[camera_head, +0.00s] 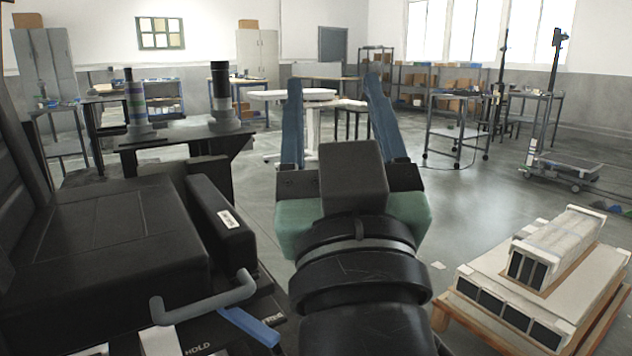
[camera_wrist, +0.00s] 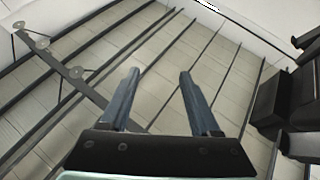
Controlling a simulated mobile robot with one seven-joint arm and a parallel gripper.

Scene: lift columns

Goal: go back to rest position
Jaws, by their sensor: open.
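My gripper (camera_head: 334,112) is in the middle of the head view, raised in front of the room. Its two blue fingers point upward and stand wide apart, with nothing between them. In the wrist view my gripper (camera_wrist: 160,92) also shows two spread blue fingers. Behind them in that view is the ceiling (camera_wrist: 95,75), with pale panels and dark beams. The gripper touches nothing that I can see.
A pallet (camera_head: 452,312) with boxed lift columns (camera_head: 555,250) lies on the floor at the right. A dark table (camera_head: 165,140) with upright columns stands at the left. Wheeled carts (camera_head: 458,130) stand further back. Grey floor (camera_head: 450,205) is clear in between.

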